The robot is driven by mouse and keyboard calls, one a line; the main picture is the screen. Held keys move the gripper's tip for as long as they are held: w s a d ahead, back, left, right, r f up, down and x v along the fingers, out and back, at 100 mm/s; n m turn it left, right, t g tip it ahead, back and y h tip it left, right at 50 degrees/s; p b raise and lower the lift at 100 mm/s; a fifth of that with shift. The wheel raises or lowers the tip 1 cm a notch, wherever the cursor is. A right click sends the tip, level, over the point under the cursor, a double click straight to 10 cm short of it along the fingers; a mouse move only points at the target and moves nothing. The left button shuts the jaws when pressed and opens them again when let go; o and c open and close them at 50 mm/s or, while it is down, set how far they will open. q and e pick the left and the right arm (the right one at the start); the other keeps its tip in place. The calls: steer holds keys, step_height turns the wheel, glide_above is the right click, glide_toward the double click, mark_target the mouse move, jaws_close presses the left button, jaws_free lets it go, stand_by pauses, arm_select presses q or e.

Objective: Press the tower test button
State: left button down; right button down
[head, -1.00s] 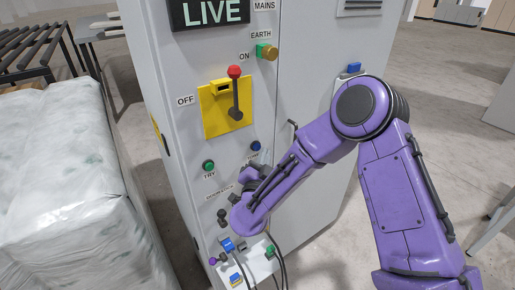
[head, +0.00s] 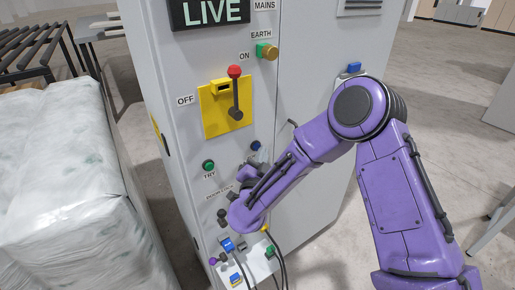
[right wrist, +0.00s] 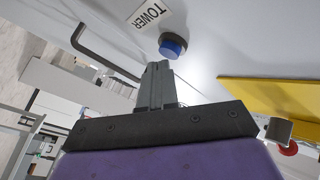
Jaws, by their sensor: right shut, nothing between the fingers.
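The tower test button is a round blue button (right wrist: 173,45) beside a label reading TOWER (right wrist: 150,13) in the right wrist view. In the head view the blue button (head: 255,146) is small, on the cabinet front, right of the green TRY button (head: 208,165). My right gripper (right wrist: 158,67) is shut and empty, its fingertips just short of the blue button, with a small gap showing. In the head view the right gripper (head: 254,163) is partly hidden by my purple arm, just below the button. My left gripper is not in view.
A yellow plate with a red-knobbed lever (head: 235,95) is above the buttons. A bent door handle (right wrist: 100,52) is near the gripper. Cables (head: 279,262) and sockets are below. A wrapped bale (head: 60,175) stands left of the cabinet (head: 310,215).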

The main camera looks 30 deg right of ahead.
steer(key=shift+w, duration=0.4)
stand_by(0.7)
steer(key=shift+s, duration=0.85)
steer(key=shift+s, duration=0.1)
steer(key=shift+s+d+p, duration=0.15)
steer(key=shift+s+p, duration=0.15)
steer(key=shift+s, duration=0.9)
steer(key=shift+s+d+p, duration=0.1)
steer(key=shift+s+p, duration=0.15)
steer(key=shift+s, duration=0.95)
